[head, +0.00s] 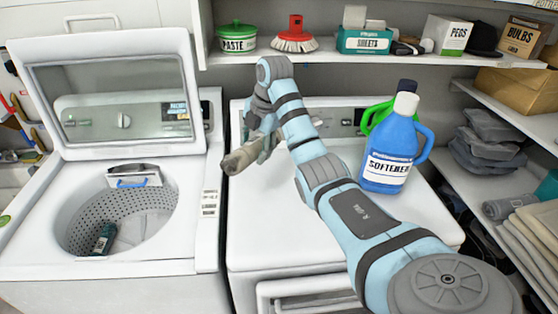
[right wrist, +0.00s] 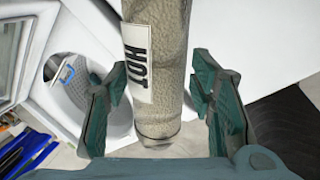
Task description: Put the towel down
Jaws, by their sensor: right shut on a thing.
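A rolled beige towel (head: 240,159) is held above the left side of the closed white machine (head: 290,215). In the right wrist view the towel (right wrist: 170,60) runs between the fingers and carries a white label reading HOT. My right gripper (head: 263,146) is shut on it; its teal fingers (right wrist: 160,100) flank the roll. My left gripper is not in view.
A blue softener bottle (head: 392,150) and a green bottle (head: 377,112) stand on the machine's back right. An open washer (head: 30,215) with a small dark item inside is at left. Shelves hold folded cloths (head: 490,140), boxes and a red brush (head: 295,38). The machine's front top is clear.

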